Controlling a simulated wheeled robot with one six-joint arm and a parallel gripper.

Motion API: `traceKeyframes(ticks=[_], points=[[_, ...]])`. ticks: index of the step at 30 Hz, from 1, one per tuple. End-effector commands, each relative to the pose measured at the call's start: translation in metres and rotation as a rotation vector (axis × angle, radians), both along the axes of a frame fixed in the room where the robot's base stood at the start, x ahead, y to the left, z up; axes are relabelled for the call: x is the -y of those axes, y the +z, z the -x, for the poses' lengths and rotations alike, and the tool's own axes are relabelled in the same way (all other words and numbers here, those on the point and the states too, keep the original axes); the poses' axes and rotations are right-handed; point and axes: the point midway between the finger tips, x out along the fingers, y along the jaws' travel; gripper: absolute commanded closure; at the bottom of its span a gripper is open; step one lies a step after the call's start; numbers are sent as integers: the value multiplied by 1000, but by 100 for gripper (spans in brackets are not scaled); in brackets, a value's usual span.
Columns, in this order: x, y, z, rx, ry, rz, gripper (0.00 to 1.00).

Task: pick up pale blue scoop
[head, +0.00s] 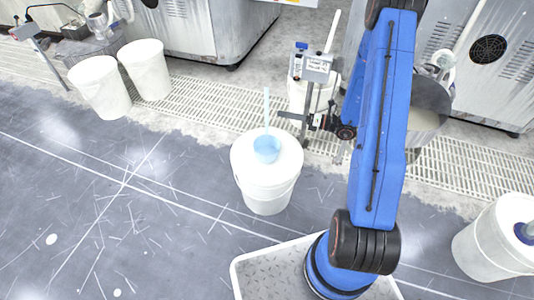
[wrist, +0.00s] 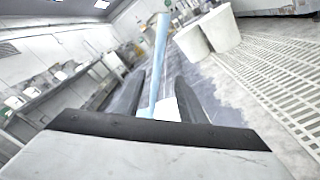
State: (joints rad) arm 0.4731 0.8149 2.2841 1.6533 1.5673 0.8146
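The pale blue scoop (head: 266,149) stands on the lid of a white bucket (head: 264,192), its cup low and its long handle (head: 266,108) upright. My gripper (head: 284,115) is to the right of the handle in the head view, with its fingers pointing left toward it. In the wrist view the handle (wrist: 160,50) runs down between the two dark fingers of my gripper (wrist: 158,80). The fingers are apart with gaps beside the handle. The head view suggests that the handle is just past the fingertips. The scoop's cup is not clear in the wrist view.
A grey sign on a post (head: 317,68) and another white bucket stand close behind my gripper. Two white buckets (head: 100,88) are at the back left, and one (head: 490,245) is at the right. Floor left of the scoop's bucket is open.

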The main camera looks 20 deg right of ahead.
Motion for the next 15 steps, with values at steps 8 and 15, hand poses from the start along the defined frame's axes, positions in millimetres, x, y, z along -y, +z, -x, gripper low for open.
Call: traceKeyframes(ticks=[8,15], points=[[-38,0,-22,1,4,1,63],[-57,1,-35,1,1,1,63]])
